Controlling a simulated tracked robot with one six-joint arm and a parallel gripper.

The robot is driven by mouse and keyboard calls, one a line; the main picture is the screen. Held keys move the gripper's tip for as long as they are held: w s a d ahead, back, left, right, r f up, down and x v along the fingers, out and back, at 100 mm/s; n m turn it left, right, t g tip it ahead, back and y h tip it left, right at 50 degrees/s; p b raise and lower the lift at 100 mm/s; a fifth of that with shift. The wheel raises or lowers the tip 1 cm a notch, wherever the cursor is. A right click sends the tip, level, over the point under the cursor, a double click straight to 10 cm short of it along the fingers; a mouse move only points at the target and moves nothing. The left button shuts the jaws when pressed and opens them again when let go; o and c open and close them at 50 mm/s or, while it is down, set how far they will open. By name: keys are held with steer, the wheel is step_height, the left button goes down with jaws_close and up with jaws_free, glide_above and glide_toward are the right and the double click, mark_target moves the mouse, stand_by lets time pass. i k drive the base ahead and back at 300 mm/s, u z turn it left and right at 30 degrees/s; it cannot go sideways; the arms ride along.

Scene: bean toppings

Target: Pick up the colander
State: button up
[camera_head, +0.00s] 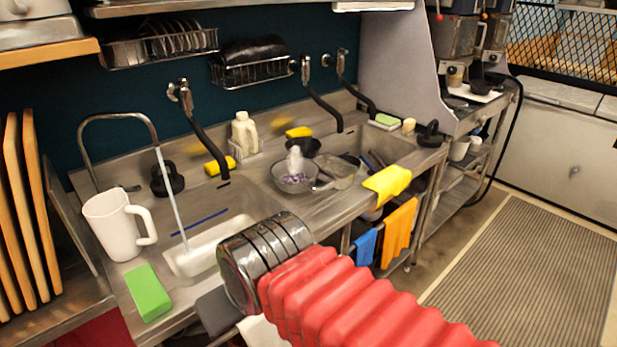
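A grey, rounded bowl-like vessel (294,178) sits at the sink unit in the middle of the picture, with something whitish and purple in it. It may be the colander, but holes are too small to make out. A paler grey vessel (341,171) is just right of it and could also be a strainer. My arm, with a red ribbed sleeve (345,300) and a dark metallic ribbed section (262,257), reaches in from the lower right, in front of the counter. It is apart from both vessels in the picture. My gripper's fingers do not show.
A white jug (117,224) and green block (149,292) stand at left. A white bottle (245,133), black taps and yellow sponges line the back. A yellow cloth (388,183) lies over the front edge. Floor at right is clear around a striped mat (530,275).

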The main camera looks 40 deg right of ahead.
mark_target(294, 175)
steer(key=z, duration=1.1)
steer(key=k, duration=0.5)
steer(key=z, duration=0.9)
steer(key=i, duration=1.3)
